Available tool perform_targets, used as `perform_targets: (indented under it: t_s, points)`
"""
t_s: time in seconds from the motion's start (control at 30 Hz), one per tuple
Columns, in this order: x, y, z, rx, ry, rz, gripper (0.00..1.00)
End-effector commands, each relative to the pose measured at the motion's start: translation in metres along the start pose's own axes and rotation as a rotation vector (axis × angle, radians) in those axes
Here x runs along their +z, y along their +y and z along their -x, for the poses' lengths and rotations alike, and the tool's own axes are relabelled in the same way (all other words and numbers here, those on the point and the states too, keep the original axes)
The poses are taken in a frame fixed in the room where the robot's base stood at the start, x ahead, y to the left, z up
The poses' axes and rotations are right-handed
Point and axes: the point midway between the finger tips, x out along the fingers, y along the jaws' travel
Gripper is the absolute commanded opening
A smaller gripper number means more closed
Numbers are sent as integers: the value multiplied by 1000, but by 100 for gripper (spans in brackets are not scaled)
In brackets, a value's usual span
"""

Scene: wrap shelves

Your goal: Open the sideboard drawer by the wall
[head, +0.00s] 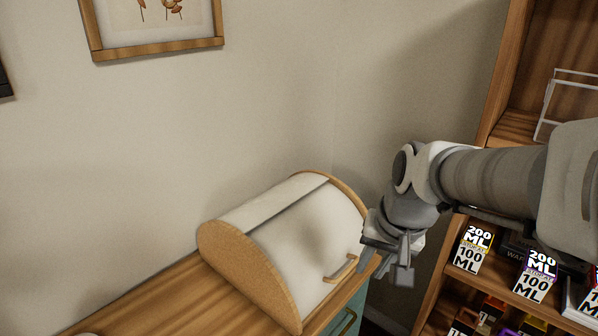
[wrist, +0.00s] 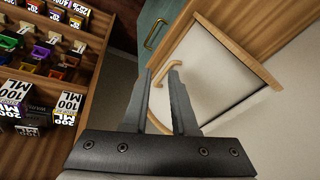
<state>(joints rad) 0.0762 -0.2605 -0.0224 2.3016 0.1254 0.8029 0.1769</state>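The sideboard (head: 150,300) has a wooden top and a teal front (head: 352,303), mostly cut off at the bottom of the head view. A brass handle (head: 347,323) sits on that front. The wrist view shows the teal front (wrist: 160,12) and the brass handle (wrist: 155,34) beyond the fingertips; this front looks closed. My gripper (head: 387,270) hangs right of the sideboard's end, above the handle's height in the picture. In the wrist view its two fingers (wrist: 161,70) stand apart with nothing between them. It is not touching the handle.
A bread box (head: 300,240) with a white rolling lid and wooden handle (head: 342,269) stands on the sideboard, close beside my gripper. A wooden shelf (head: 440,290) with several boxes stands at right. A framed picture (head: 150,47) hangs on the wall. A narrow gap separates sideboard and shelf.

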Motion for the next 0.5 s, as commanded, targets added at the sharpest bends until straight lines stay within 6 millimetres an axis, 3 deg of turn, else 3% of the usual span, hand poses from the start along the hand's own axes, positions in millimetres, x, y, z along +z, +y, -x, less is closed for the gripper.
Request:
perform_targets:
  t_s: [0.03, 0.4, 0.5]
  points:
    - [-5, 3, -22, 3, -26, -40, 26]
    - [-41, 23, -140, 25, -147, -325, 26]
    - [-46, 29, -164, 33, -167, -381, 26]
